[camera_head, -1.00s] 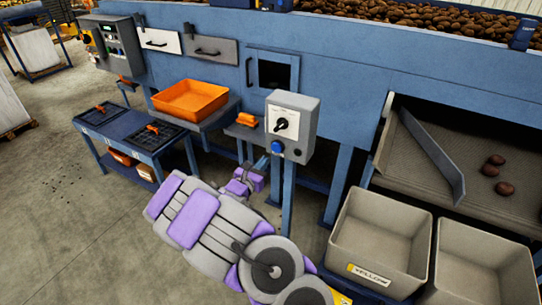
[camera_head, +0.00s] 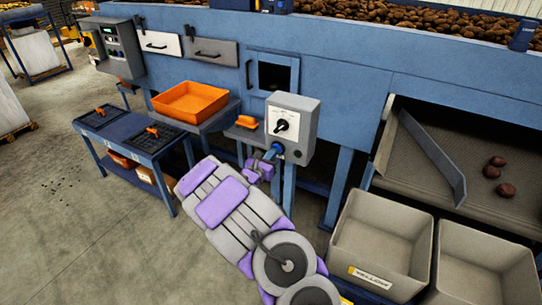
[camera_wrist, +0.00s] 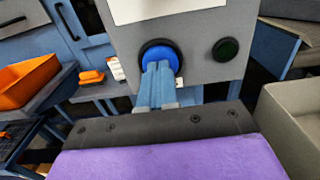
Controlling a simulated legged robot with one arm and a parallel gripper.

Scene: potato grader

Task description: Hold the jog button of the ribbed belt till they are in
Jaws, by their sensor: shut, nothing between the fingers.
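The grey control box (camera_head: 292,125) on a post carries a white dial plate and a blue button (camera_wrist: 160,52). My gripper (camera_head: 272,151) is shut and empty, its fingertips at the blue button. In the wrist view the blue fingers (camera_wrist: 158,72) overlap the button's lower part and seem to touch it; how far it is pressed cannot be told. A darker green button (camera_wrist: 226,48) sits to its right. The ribbed belt (camera_head: 475,140) is at the right, with a few brown potatoes (camera_head: 507,190) lying on it beside a slanted grey plate (camera_head: 432,155).
A beige bin labelled YELLOW (camera_head: 350,245) and a second beige bin (camera_head: 460,250) stand below the belt's front edge. An orange tray (camera_head: 190,102) rests on a side shelf left of the box. A blue bench (camera_head: 130,145) stands further left; the floor beside it is open.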

